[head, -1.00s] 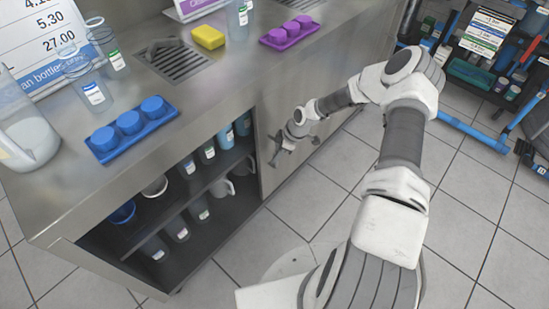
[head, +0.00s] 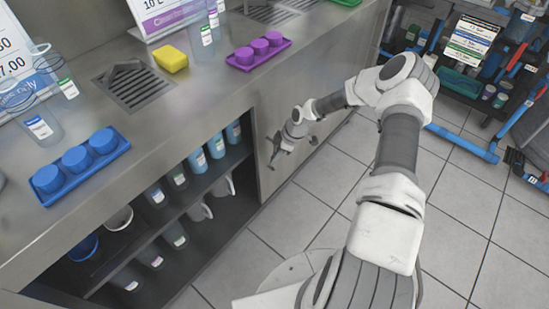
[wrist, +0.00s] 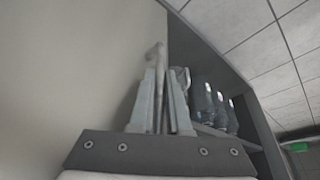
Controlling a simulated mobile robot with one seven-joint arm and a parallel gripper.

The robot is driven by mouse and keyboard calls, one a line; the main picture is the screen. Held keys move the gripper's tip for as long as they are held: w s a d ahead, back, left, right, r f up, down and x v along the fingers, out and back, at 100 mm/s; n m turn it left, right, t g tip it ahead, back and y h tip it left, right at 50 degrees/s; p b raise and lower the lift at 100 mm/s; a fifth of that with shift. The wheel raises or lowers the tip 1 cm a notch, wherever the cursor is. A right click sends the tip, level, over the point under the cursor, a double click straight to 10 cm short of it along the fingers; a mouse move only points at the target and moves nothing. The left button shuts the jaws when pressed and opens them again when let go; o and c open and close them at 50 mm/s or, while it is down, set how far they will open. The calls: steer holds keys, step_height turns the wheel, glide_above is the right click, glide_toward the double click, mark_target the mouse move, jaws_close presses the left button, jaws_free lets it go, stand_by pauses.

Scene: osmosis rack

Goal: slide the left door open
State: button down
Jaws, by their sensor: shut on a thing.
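The left door (head: 268,160) is a flat grey panel on the front of the steel counter, to the right of a wide opening onto shelves. My gripper (head: 275,150) is at the door's front near its left edge. In the wrist view, the door (wrist: 60,80) fills the left side, and my gripper's fingers (wrist: 163,100) are shut on a pale upright handle (wrist: 158,58) by the door's edge. The exact contact is hard to see.
The open cabinet shelves (head: 185,215) hold several bottles, mugs and bowls. On the counter stand a blue tray with blue lids (head: 80,170), a yellow sponge (head: 170,58) and a purple tray (head: 258,53). Tiled floor (head: 330,190) is clear beside the counter; a dark rack (head: 480,60) stands far right.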

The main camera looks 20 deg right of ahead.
stand_by(0.4)
steer(key=c, duration=0.9)
jaws_free()
steer(key=shift+r, duration=0.1)
steer(key=p+v, duration=0.5)
steer(key=v, duration=1.2)
steer(key=shift+w+d+r, duration=0.1)
